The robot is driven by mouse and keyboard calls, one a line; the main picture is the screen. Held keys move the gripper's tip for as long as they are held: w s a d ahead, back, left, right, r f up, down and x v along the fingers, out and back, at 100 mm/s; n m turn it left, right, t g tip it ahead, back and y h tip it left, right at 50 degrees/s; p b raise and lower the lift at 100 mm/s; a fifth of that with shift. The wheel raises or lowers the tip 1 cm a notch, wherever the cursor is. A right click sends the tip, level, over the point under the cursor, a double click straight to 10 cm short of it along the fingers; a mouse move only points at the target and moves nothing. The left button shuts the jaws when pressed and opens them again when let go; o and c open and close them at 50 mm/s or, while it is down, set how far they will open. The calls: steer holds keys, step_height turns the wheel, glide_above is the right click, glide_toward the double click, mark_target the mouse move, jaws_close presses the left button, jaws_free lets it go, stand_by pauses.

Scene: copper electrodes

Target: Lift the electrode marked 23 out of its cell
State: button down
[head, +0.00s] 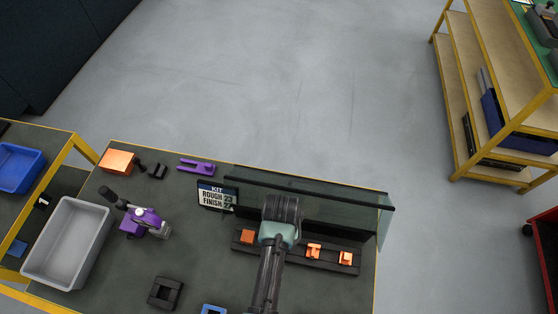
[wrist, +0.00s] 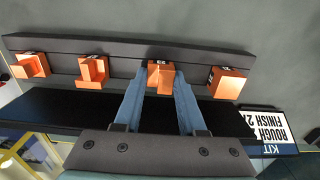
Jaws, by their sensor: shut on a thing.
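A dark rack (head: 330,262) holds a row of copper electrodes; it also shows in the wrist view (wrist: 215,55). My gripper (wrist: 161,84) is shut on one copper electrode (wrist: 161,75), with a finger on each side of it. A small dark tag with light marks sits on its top edge; it looks like an upside-down 23 but is too small to read surely. The held electrode lines up with the rack row, and I cannot tell whether it is raised. In the head view my wrist hides it. Other electrodes stand at left (head: 247,236) and right (head: 313,250).
A sign (head: 216,196) reads KIT, ROUGH 23, FINISH 27, the last digit unclear. A glass screen (head: 320,203) stands behind the rack.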

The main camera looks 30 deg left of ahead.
steer(key=shift+r+p, duration=1.6)
steer(key=shift+p, duration=0.2)
step_height(320, 180, up, 6)
steer(key=p, duration=0.6)
steer(key=shift+w+f, duration=0.1)
steer(key=shift+f, duration=0.05)
